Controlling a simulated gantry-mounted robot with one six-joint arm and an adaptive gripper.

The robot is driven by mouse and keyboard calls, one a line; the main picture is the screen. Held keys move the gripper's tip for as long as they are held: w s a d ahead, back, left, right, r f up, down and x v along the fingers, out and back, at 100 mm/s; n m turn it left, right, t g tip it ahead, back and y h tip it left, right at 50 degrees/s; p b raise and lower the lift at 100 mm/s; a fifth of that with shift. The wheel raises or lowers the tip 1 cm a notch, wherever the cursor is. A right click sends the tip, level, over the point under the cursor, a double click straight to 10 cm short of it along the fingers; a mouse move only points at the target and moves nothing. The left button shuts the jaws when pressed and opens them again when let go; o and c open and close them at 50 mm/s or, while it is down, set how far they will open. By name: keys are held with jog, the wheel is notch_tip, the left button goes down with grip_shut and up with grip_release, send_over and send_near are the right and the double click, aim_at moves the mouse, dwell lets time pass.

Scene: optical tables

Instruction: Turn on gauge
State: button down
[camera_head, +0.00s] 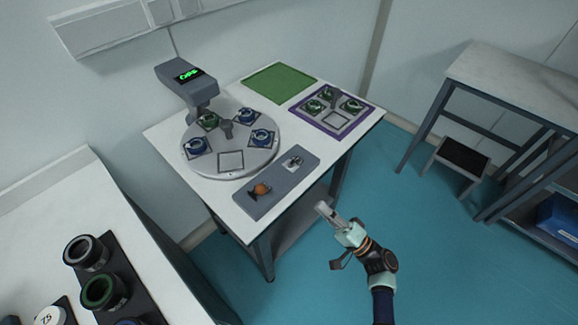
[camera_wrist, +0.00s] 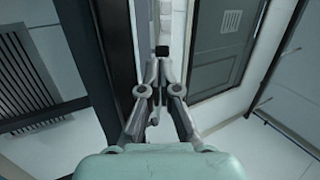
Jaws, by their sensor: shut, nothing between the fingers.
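A grey gauge head (camera_head: 185,83) stands at the back left of the white table and shows lit green characters on its dark display. It overhangs a round grey turntable (camera_head: 231,139). A grey control panel (camera_head: 277,184) lies at the table's front edge. It bears an orange knob (camera_head: 261,189) and a small metal switch (camera_head: 294,162); their settings are too small to tell. My gripper (camera_head: 322,208) is shut and empty, in front of the table's right front side and apart from the panel. In the wrist view, my gripper's fingers (camera_wrist: 162,53) meet at the top centre.
Several blue and green ringed parts sit on the turntable. A purple-edged tray (camera_head: 350,126) with similar parts and a green mat (camera_head: 279,82) lie at the back. A side table with more parts stands at lower left, a bench at right. The blue floor around my gripper is clear.

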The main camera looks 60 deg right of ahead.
aim_at(294, 160)
jog(key=s+d+m+h, duration=0.2)
jog(key=h, duration=0.1)
jog(key=shift+s+d+f, duration=0.15)
jog(key=shift+s+f, duration=0.15)
jog(key=shift+f, duration=0.05)
jog(key=shift+r, duration=0.1)
jog(key=x, duration=1.4)
jog(key=shift+b, duration=0.35)
